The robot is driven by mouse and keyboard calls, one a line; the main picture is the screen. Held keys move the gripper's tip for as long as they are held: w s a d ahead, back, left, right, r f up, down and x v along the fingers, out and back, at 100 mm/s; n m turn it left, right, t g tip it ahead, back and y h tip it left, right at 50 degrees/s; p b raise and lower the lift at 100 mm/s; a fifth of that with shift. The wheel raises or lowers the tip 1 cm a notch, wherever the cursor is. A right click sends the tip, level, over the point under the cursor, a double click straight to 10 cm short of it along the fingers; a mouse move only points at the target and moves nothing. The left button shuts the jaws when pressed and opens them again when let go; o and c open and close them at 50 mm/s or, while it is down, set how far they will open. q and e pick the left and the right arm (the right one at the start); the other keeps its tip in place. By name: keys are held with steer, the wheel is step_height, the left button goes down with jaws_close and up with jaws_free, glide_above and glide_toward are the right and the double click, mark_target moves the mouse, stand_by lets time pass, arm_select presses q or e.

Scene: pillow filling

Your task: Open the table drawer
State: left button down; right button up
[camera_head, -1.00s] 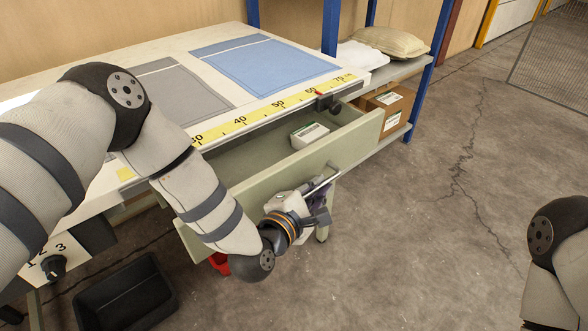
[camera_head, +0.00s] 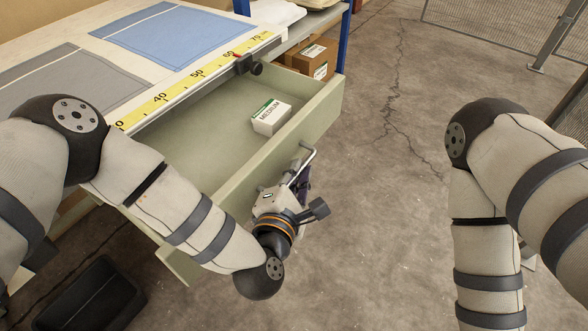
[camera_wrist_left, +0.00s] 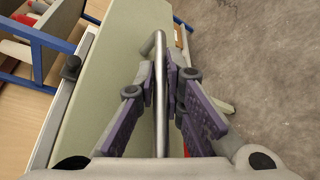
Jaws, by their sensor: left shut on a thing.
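The table drawer (camera_head: 322,112) is pale green and stands well out from under the table's front edge. Its metal bar handle (camera_head: 307,155) is on the front panel. My left gripper (camera_head: 297,180) is at the handle, outside the front panel. In the left wrist view the purple fingers of my left gripper (camera_wrist_left: 165,90) are closed on the handle bar (camera_wrist_left: 160,125). A white box marked MEDIUM (camera_head: 271,117) lies inside the drawer. My right arm is at the right of the head view; its gripper is out of frame.
The tabletop (camera_head: 105,58) holds a blue cloth (camera_head: 170,35) and a grey cloth (camera_head: 70,82), with a yellow ruler (camera_head: 185,88) along its edge. Cardboard boxes (camera_head: 312,58) sit on the shelf behind. A black bin (camera_head: 95,300) stands on the floor. Floor at right is clear.

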arm_select(q)
steer(key=c, duration=1.7)
jaws_free()
steer(key=v, duration=1.2)
steer(key=shift+f, duration=0.1)
steer(key=s+a+f+m+g+y+p, duration=0.1)
steer(key=s+a+f+m+g, duration=0.35)
steer(key=s+f+m, duration=0.3)
steer(key=s+a+f+m+g+p, duration=0.1)
steer(key=s+a+f+m+g, duration=0.3)
steer(key=s+f+m+g, duration=0.3)
steer(key=s+a+m+g+y, duration=0.1)
steer(key=s+a+m, duration=0.1)
steer(key=s+a, duration=0.2)
steer(key=s+a+m+g+y, duration=0.1)
steer(key=s+a+m+g, duration=0.1)
steer(key=s+a, duration=0.3)
steer(key=s+a+m+g+y, duration=0.2)
steer(key=s+a, duration=0.2)
steer(key=s, duration=0.1)
steer(key=shift+s+a+g, duration=0.15)
steer(key=shift+a+g, duration=0.1)
steer(key=shift+a, duration=0.05)
arm_select(e)
steer(key=shift+t, duration=0.7)
steer(key=w+r, duration=0.3)
steer(key=shift+w+r, duration=0.1)
